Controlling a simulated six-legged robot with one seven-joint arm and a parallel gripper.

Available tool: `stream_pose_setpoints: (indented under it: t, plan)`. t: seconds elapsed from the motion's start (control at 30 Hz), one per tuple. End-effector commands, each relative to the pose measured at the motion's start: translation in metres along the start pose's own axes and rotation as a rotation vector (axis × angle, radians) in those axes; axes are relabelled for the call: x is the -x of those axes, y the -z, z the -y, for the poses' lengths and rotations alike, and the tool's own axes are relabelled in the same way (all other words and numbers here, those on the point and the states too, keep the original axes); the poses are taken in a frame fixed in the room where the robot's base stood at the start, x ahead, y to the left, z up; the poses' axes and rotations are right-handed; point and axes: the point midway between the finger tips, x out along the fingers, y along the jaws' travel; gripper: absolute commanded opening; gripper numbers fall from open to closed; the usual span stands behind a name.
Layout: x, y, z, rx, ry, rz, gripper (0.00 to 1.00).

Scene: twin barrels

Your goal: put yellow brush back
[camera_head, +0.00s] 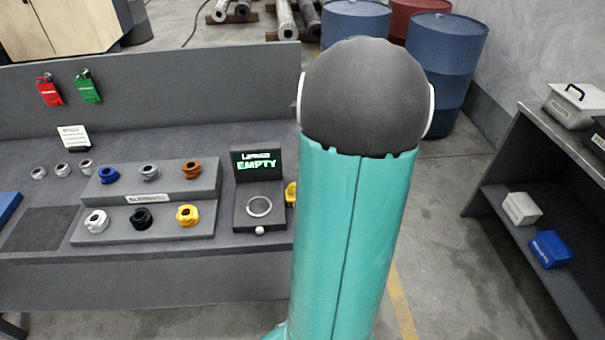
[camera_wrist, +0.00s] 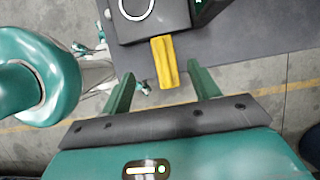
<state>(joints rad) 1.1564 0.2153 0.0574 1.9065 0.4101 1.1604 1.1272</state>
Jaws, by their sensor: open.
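A yellow brush (camera_wrist: 165,60) is seen between and a little beyond the fingertips of my gripper (camera_wrist: 161,70) in the wrist view. My gripper is open, with one green finger on each side of the brush, and I see no contact. The brush sits beside the dark station with the silver ring (camera_wrist: 121,22). In the head view a small yellow part of it (camera_head: 291,194) shows at the station's right side, and my teal arm hides the rest. My gripper is hidden in that view.
The station's screen (camera_head: 257,162) reads EMPTY. The workbench (camera_head: 270,77) carries a stepped rack (camera_head: 160,222) of coloured nut-like parts. Blue barrels (camera_head: 447,45) and a red one stand behind. A shelf (camera_head: 535,215) with boxes is at the right, with clear floor before it.

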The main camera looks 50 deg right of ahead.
Motion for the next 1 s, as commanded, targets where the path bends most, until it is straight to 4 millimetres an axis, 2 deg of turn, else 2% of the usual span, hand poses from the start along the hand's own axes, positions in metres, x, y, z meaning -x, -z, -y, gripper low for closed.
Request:
stream_pose_setpoints:
  t: [0.1, 0.2, 0.47, 0.57, 0.67, 0.77, 0.9, 1.0]
  plan:
    - [0.023, -0.001, 0.000, 0.001, 0.002, -0.001, 0.61]
    - [0.035, 0.000, 0.001, 0.000, 0.001, 0.000, 0.61]
    - [0.042, 0.000, 0.000, 0.000, -0.001, 0.001, 0.61]
    - [0.042, -0.006, -0.002, 0.024, -0.001, -0.004, 0.61]
    - [0.040, -0.032, -0.009, 0.135, -0.001, -0.030, 0.61]
    - [0.035, -0.077, -0.028, 0.352, -0.003, -0.077, 0.61]
    - [0.026, -0.144, -0.071, 0.753, -0.004, -0.153, 0.61]
    - [0.020, -0.182, -0.108, 1.045, -0.002, -0.201, 0.61]
